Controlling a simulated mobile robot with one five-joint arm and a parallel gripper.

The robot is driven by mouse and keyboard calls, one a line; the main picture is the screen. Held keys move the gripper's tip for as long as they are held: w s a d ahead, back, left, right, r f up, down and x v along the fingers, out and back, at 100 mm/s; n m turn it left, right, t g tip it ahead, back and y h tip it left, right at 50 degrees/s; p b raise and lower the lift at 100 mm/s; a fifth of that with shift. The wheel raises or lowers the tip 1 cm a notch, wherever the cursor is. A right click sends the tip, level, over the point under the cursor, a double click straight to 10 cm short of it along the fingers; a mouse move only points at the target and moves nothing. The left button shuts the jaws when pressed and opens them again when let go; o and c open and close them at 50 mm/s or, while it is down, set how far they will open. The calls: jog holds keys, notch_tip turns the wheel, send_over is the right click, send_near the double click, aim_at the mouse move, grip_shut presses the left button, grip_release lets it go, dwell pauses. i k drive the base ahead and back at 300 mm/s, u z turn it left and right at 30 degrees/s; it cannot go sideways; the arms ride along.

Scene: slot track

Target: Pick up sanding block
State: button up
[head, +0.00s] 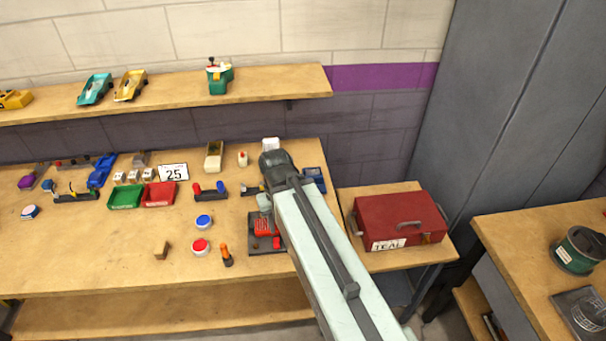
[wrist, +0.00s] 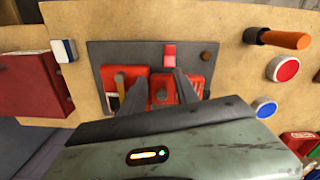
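A small tan-brown block (head: 162,250) lies on the workbench, left of the red round button; it looks most like the sanding block, but I cannot be sure. It is not visible in the wrist view. My gripper (wrist: 160,80) is open and points down over a dark tray (wrist: 108,57), well to the right of that block in the head view. Between and beside its fingers are red parts (wrist: 162,95) on the tray, with a small red block (wrist: 170,55) beyond. I see nothing held. In the head view my arm partly covers the tray (head: 257,247).
An orange-handled tool (head: 227,256), red button (head: 201,246) and blue button (head: 204,222) stand between tray and block. Green (head: 126,196) and red (head: 158,194) bins sit behind. A red toolbox (head: 397,219) is at right. The bench's front left is clear.

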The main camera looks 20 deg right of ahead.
aim_at(160, 252)
jog(key=k, duration=0.5)
jog(key=u, duration=0.95)
jog(key=i, duration=0.95)
jog(key=u, duration=1.6)
